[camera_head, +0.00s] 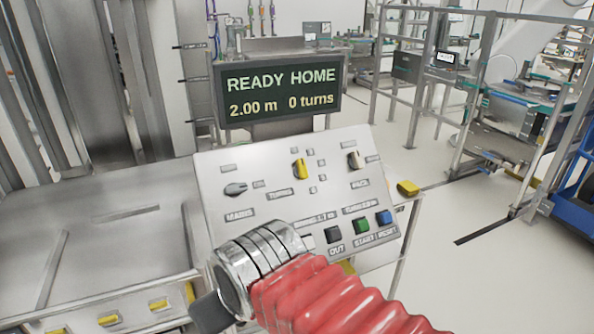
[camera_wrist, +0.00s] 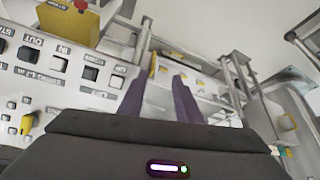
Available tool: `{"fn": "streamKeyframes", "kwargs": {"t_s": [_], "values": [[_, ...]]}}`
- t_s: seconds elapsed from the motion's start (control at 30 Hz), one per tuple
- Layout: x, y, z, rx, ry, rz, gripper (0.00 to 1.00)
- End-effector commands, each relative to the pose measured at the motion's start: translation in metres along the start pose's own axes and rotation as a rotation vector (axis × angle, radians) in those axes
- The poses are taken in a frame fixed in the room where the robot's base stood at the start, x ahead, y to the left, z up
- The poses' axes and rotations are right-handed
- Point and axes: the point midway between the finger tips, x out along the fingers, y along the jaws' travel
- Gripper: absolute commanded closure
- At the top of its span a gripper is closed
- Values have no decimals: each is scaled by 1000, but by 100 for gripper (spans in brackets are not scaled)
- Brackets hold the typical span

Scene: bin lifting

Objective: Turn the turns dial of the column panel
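A yellow knob (camera_wrist: 27,123), apparently the same dial, shows at the lower left of the wrist view. My gripper (camera_wrist: 160,90) is open and empty, its two purple fingers apart. They point past the panel's edge, well to the right of the yellow knob in that view. In the head view my wrist covers the panel's lower left, and the fingers are hidden.
A grey mains dial (camera_head: 236,189) and a pale pace dial (camera_head: 354,160) flank the turns dial. Black, green (camera_head: 361,226) and blue buttons sit below. The screen (camera_head: 280,92) reads "READY HOME, 2.00 m, 0 turns". A yellow box with a red button (camera_wrist: 80,6) stands beside the panel.

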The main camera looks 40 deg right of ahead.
Motion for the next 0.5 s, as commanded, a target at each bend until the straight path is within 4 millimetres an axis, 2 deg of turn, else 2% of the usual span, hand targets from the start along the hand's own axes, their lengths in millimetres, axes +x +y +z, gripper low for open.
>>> {"fn": "streamKeyframes", "kwargs": {"t_s": [0.27, 0.37, 0.5], "values": [[0, 0, 0, 0, 0, 0, 69], [0, 1, -1, 2, 2, 2, 62], [5, 11, -10, 20, 26, 26, 62]]}}
